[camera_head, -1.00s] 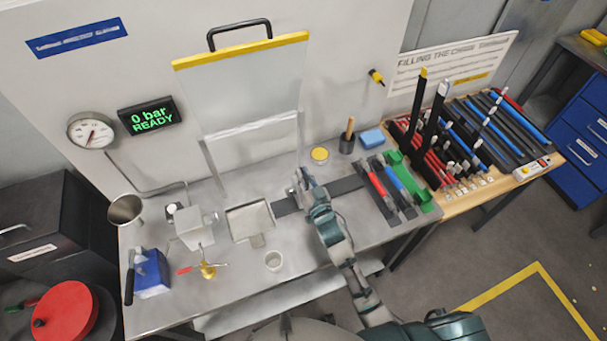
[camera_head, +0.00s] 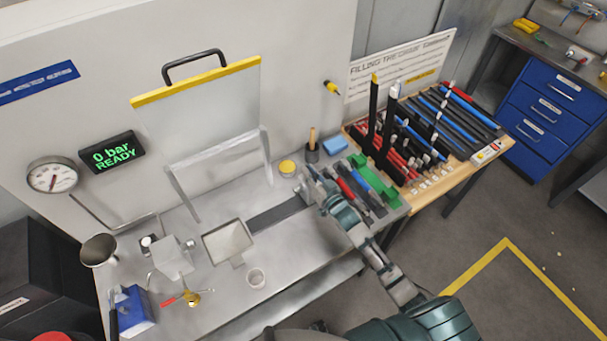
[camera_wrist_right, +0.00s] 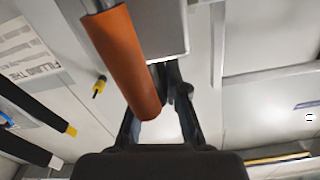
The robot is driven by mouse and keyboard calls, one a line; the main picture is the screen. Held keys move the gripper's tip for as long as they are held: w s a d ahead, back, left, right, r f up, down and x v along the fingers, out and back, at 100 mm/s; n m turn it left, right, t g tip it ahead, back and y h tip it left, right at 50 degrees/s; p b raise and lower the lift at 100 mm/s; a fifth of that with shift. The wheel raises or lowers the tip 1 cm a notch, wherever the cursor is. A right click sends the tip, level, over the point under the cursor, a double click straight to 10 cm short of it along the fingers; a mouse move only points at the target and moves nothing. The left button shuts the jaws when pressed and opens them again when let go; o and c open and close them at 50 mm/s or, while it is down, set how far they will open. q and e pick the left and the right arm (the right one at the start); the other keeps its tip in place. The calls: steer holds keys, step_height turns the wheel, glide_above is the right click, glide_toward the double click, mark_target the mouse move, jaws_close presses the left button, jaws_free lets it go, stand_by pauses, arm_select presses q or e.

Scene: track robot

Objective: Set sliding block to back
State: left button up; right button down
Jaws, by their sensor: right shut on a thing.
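The sliding block (camera_head: 301,190) is a small light-grey piece at the dark rail (camera_head: 278,215) on the metal bench; my right gripper partly covers it. In the right wrist view, an orange cylindrical handle (camera_wrist_right: 125,65) stands before a grey metal block (camera_wrist_right: 168,28). The handle's end lies between the fingers of my right gripper (camera_wrist_right: 160,115). My right gripper (camera_head: 312,190) is shut on this piece at the rail's right part, by the coloured tubes. How the fingers touch it is partly hidden. My left gripper is not in view.
A clear yellow-edged shield (camera_head: 200,115) stands behind. Coloured tubes (camera_head: 362,185) and a green holder (camera_head: 374,180) are close right of my gripper.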

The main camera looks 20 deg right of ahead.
steer(key=shift+r, duration=0.1)
steer(key=c, duration=1.6)
jaws_free()
steer(key=shift+c, duration=0.2)
steer(key=o, duration=0.4)
steer(key=shift+d, duration=0.1)
steer(key=shift+o, duration=0.2)
steer(key=shift+w+d, duration=0.1)
steer(key=shift+d, duration=0.4)
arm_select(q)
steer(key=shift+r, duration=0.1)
arm_select(e)
steer(key=s+d, duration=0.2)
steer(key=s, duration=0.9)
steer(key=shift+s+d+f, duration=0.2)
steer(key=shift+s+f, duration=0.05)
steer(key=shift+s, duration=0.1)
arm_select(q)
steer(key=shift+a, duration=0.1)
arm_select(e)
steer(key=shift+a, duration=0.25)
